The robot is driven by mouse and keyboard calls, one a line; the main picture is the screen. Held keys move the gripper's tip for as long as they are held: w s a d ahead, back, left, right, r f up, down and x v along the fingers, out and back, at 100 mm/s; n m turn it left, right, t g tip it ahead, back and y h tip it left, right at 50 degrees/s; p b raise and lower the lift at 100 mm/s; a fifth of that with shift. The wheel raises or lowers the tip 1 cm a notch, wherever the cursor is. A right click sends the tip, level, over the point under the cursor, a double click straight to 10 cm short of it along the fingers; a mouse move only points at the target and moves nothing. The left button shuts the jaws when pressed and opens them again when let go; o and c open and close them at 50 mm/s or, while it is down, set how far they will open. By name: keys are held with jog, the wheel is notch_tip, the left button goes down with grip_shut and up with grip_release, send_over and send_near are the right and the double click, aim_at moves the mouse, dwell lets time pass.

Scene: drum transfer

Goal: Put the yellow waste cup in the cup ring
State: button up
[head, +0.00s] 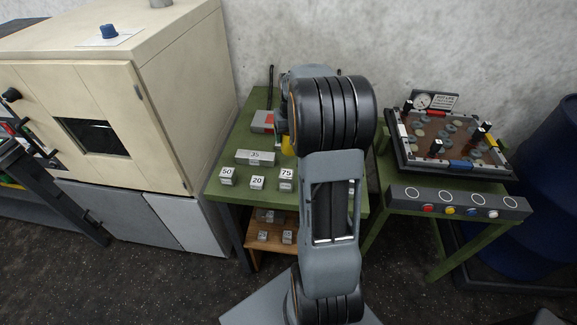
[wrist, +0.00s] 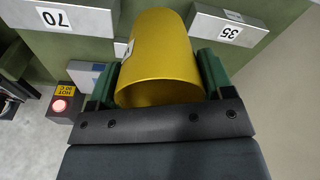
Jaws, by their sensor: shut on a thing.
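The yellow waste cup (wrist: 165,55) sits between the two green fingers of my gripper (wrist: 158,75) in the wrist view, with its open rim facing the camera. My gripper is shut on it. In the head view only a small yellow part of the cup (head: 287,146) shows beside my arm, above the green table (head: 228,190). My arm hides most of the cup and gripper there. I cannot make out the cup ring in either view.
A grey block marked 35 (head: 255,157) and cubes marked 50 (head: 227,177), 20 (head: 257,183) and 75 (head: 286,179) stand on the table. The wrist view shows a block marked 70 (wrist: 70,18) and a hot-warning box with a red light (wrist: 62,104).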

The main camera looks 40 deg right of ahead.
aim_at(290, 155)
jog(key=shift+a+f+p, duration=0.1)
jog(key=shift+f+p, duration=0.35)
jog(key=shift+f, duration=3.95)
jog(key=shift+f, duration=0.2)
jog(key=o, duration=0.7)
